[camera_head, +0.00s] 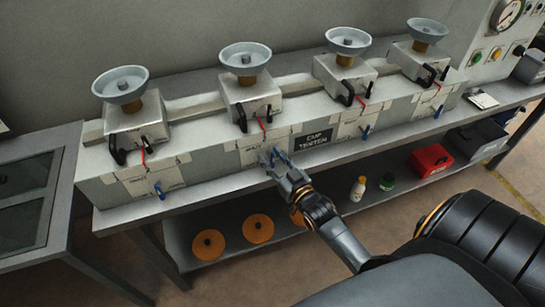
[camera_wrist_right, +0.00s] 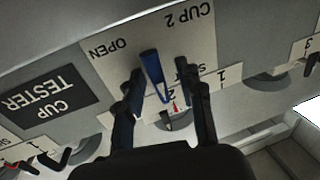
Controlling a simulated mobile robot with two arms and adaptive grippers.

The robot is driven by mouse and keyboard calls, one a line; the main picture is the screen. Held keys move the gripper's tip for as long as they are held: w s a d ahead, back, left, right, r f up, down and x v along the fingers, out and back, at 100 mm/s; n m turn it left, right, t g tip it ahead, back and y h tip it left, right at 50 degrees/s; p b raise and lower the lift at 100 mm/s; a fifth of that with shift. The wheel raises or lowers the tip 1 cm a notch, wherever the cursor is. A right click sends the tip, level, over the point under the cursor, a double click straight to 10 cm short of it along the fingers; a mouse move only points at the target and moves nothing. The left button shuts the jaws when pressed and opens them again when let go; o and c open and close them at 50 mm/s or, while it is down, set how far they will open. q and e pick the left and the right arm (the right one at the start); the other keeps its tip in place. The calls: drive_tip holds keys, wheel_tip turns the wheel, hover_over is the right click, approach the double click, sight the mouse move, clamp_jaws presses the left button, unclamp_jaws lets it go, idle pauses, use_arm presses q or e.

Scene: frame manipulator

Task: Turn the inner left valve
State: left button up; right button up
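The inner left valve is a small blue lever (camera_wrist_right: 152,72) on the front of the long grey tester box, on a plate marked "CUP 2" and "OPEN". In the head view it is mostly hidden by my right gripper (camera_head: 277,160). In the wrist view, which shows the plate upside down, my right gripper (camera_wrist_right: 160,72) has its two dark fingers apart, one on each side of the lever. The lever lies nearer the left finger; whether they touch I cannot tell. My left gripper is not in view.
Other blue levers are at the outer left (camera_head: 159,190) and inner right (camera_head: 366,132). The "CUP TESTER" sign (camera_head: 313,139) is just right of my gripper. Cup stations (camera_head: 245,58) stand on top. The lower shelf holds orange discs (camera_head: 208,245), bottles (camera_head: 358,188) and a red box (camera_head: 431,160).

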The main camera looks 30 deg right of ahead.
clamp_jaws()
drive_tip(key=shift+m, duration=0.3)
drive_tip(key=m, duration=0.3)
drive_tip(key=shift+d+f+t+b, duration=0.1)
drive_tip(key=shift+d+t+b, duration=0.05)
drive_tip(key=shift+t+b, duration=0.25)
drive_tip(key=m, duration=0.2)
drive_tip(key=m+h+b, duration=0.1)
drive_tip(key=m, duration=0.2)
drive_tip(key=shift+s+d+f+t, duration=0.1)
drive_tip(key=shift+d+f+t, duration=0.1)
drive_tip(key=shift+t, duration=0.1)
drive_tip(key=m+h+b, duration=0.1)
drive_tip(key=m, duration=0.5)
drive_tip(key=shift+d+f+m+h+b, duration=0.1)
drive_tip(key=shift+f+m+h+b, duration=0.1)
drive_tip(key=shift+m+h+b, duration=0.2)
drive_tip(key=shift+s+f+m+h+b, duration=0.1)
drive_tip(key=shift+m+h+b, duration=0.5)
drive_tip(key=shift+m, duration=2)
